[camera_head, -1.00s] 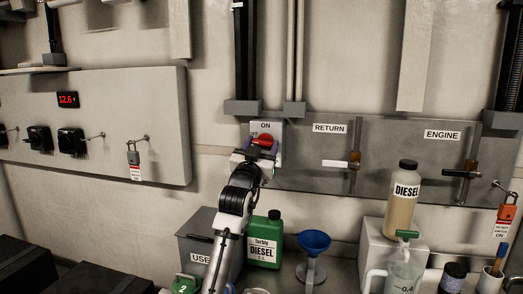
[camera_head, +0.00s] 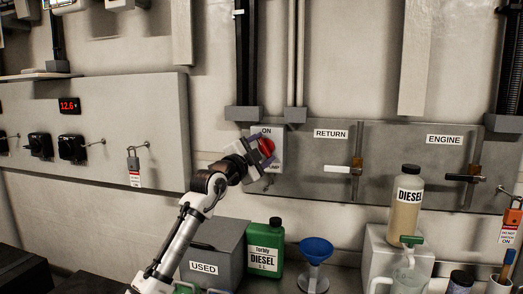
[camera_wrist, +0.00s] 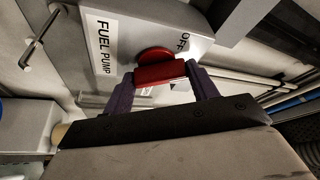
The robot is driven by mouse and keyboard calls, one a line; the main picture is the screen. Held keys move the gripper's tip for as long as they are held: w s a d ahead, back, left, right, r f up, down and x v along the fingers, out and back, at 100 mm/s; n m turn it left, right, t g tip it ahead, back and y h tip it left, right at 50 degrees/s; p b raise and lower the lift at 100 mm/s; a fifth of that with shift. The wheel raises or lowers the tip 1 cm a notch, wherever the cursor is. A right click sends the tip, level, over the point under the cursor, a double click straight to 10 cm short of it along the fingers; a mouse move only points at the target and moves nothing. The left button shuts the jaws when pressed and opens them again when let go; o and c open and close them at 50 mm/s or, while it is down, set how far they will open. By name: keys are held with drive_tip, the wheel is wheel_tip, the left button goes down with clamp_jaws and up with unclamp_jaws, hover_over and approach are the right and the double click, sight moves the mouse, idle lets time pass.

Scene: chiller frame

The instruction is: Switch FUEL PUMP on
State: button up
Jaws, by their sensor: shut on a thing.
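The FUEL PUMP switch box (camera_head: 278,160) is a pale box on the grey wall panel, with an ON label at its top. In the wrist view the box (camera_wrist: 128,25) shows the words FUEL PUMP and OFF. Its red rotary knob (camera_head: 266,147) is on the front; in the wrist view the red knob (camera_wrist: 160,70) sits between my two purple fingers. My gripper (camera_wrist: 160,84) is shut on the knob's bar. In the head view my gripper (camera_head: 254,150) reaches it from the lower left and hides part of the box, including the OFF label.
RETURN valve handle (camera_head: 337,169) and ENGINE valve handle (camera_head: 457,177) are to the right. Below stand a grey USED box (camera_head: 225,248), a green diesel can (camera_head: 264,250), a blue funnel (camera_head: 316,250) and a diesel bottle (camera_head: 406,205). A padlock (camera_head: 133,163) hangs at the left.

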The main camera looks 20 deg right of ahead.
drive_tip(key=m+g, duration=0.1)
drive_tip(key=m, duration=0.2)
drive_tip(key=m+g+y+p, duration=0.1)
drive_tip(key=m, duration=0.2)
drive_tip(key=shift+r, duration=0.1)
idle(0.5)
drive_tip(key=o, duration=1)
drive_tip(key=shift+s, duration=0.1)
drive_tip(key=b+v, duration=0.3)
drive_tip(key=v, duration=1)
drive_tip(key=shift+s+a+r+b, duration=0.2)
drive_tip(key=shift+s+a+b, duration=0.05)
drive_tip(key=shift+b, duration=0.05)
